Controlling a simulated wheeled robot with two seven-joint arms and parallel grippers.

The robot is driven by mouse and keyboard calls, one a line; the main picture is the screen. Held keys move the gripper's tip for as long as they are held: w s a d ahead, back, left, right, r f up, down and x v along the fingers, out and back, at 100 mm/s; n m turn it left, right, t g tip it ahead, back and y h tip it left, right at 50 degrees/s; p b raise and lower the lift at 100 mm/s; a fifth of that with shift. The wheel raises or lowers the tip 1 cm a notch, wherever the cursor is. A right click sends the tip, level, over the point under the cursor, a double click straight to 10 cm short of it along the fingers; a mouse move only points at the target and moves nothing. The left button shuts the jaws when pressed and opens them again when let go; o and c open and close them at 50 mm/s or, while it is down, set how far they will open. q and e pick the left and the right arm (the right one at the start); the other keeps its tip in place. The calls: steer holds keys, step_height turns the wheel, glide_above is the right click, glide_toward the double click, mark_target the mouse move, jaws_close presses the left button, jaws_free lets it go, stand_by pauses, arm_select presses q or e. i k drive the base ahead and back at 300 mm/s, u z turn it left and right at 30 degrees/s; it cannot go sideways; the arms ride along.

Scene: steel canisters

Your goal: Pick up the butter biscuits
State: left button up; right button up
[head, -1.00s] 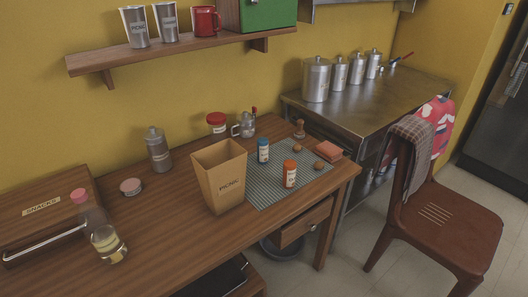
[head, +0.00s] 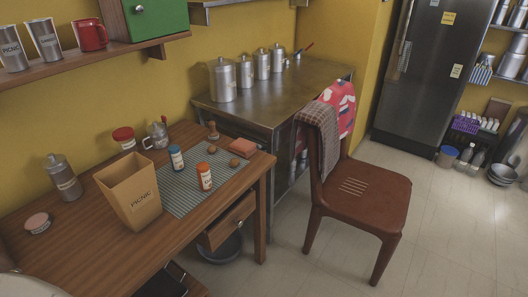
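I cannot make out anything labelled butter biscuits. Small brown roundish items (head: 242,147) lie on the striped mat (head: 182,196) on the wooden table; they are too small to identify. Neither gripper is in view.
A blue-capped bottle (head: 176,158) and an orange-capped jar (head: 205,178) stand on the mat. A metal flask (head: 64,178) is at the left. Steel canisters (head: 223,80) stand on a metal counter (head: 290,98). A brown chair (head: 360,190) stands right of the table, with open floor beyond.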

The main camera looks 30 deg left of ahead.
mark_target(174, 151)
steer(key=z, duration=0.6)
steer(key=i, duration=1.2)
steer(key=u, duration=3.3)
